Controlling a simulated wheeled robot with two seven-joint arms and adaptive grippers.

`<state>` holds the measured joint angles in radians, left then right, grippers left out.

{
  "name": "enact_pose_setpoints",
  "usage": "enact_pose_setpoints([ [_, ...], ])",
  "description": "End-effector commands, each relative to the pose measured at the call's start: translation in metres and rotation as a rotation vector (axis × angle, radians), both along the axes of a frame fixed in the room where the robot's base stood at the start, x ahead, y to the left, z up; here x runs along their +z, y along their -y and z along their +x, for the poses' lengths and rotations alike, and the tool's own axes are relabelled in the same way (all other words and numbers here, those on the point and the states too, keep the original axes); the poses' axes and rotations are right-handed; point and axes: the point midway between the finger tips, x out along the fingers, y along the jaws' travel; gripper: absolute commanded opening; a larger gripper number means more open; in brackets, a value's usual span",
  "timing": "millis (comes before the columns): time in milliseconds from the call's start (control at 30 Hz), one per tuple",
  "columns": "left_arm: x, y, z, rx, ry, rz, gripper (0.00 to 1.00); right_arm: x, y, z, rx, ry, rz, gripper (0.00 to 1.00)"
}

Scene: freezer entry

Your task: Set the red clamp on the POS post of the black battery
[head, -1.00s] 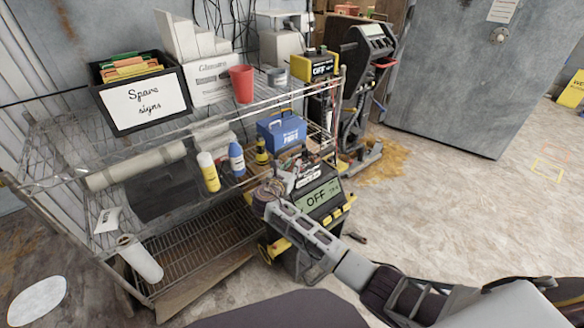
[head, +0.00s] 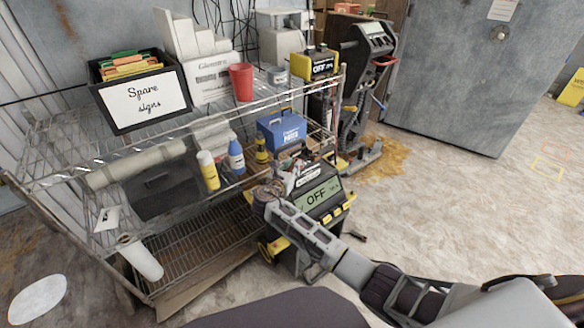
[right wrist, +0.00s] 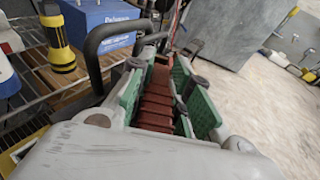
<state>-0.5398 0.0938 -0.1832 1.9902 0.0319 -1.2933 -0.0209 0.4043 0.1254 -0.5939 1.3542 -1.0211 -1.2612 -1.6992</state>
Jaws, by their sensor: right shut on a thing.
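My right gripper (right wrist: 157,92) is shut on a red-brown ribbed piece, which I take to be the red clamp (right wrist: 156,100). It sits between the green finger pads in the right wrist view. The clamp's far end is hidden by the fingers. In the head view my right gripper (head: 290,180) is small, at the shelf's front right, just above and left of a unit with an OFF display (head: 316,197). The clamp cannot be made out there. I cannot pick out the black battery or its POS post in either view. My left gripper is not in view.
A wire shelf (head: 70,175) holds a blue parts box (head: 282,130), a yellow-black flashlight (head: 261,150), bottles (head: 236,157) and a red cup (head: 241,82). A yellow-black OFF unit (head: 315,66) stands on top. The floor (head: 450,200) at right is mostly clear.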

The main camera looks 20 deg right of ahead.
Motion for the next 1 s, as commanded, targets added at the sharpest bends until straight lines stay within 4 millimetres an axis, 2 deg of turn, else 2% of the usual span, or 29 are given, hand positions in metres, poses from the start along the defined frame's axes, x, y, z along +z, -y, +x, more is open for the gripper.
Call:
enact_pose_setpoints([
  [1000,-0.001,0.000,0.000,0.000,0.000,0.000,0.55,-0.013,0.000,0.000,0.001,0.002,-0.001,0.00],
])
